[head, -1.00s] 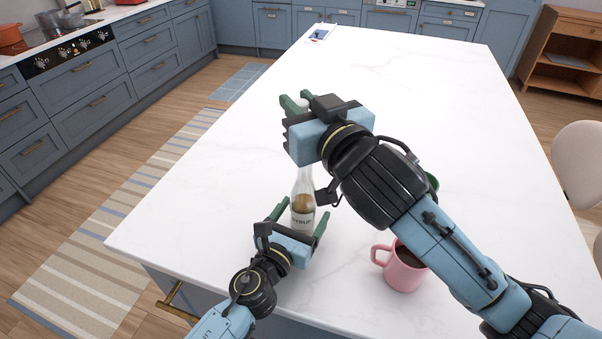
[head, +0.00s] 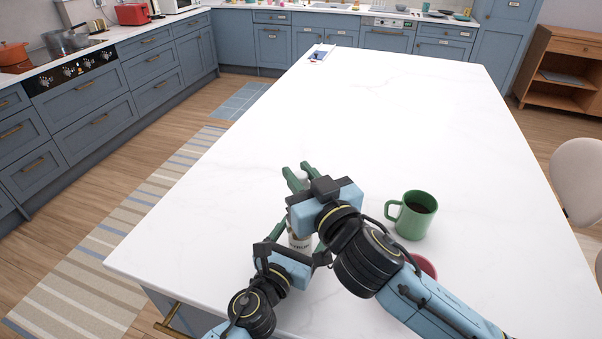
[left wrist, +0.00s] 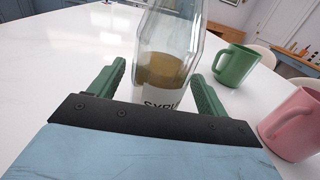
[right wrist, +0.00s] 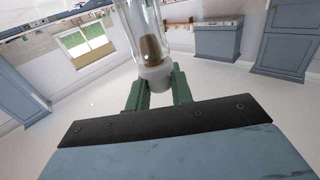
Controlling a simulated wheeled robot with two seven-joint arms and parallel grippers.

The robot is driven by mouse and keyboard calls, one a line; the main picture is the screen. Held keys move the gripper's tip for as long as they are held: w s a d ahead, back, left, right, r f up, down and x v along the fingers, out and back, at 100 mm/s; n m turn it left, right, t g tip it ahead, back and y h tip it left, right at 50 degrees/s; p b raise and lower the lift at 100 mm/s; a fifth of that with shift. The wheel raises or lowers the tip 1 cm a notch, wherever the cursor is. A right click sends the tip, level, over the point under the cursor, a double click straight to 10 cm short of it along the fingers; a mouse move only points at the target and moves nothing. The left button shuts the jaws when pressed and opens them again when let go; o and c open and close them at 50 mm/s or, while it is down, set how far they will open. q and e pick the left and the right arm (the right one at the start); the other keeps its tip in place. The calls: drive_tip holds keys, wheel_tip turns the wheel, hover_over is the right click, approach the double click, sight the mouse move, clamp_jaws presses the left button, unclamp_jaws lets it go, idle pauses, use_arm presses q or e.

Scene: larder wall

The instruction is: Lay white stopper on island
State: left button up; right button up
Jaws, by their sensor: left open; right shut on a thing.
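The white stopper (right wrist: 156,77) is between the fingertips of my right gripper (right wrist: 157,92), which is shut on it. In the head view this gripper (head: 300,175) is above the island (head: 400,120), and only a bit of the stopper shows. A clear glass shape with brown inside shows directly beyond the stopper in the right wrist view; I cannot tell whether they touch. The syrup bottle (left wrist: 168,65) stands upright on the island, its upper part hidden by my right gripper in the head view. My left gripper (left wrist: 158,88) is open, its fingers on either side of the bottle.
A green mug (head: 413,216) stands right of my right gripper. A pink mug (head: 427,266) is partly hidden behind my right arm. A small flat item (head: 319,56) lies at the island's far left corner. The island's middle and far part are clear.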

drive_tip(key=o, duration=0.9)
drive_tip(key=shift+o, duration=0.2)
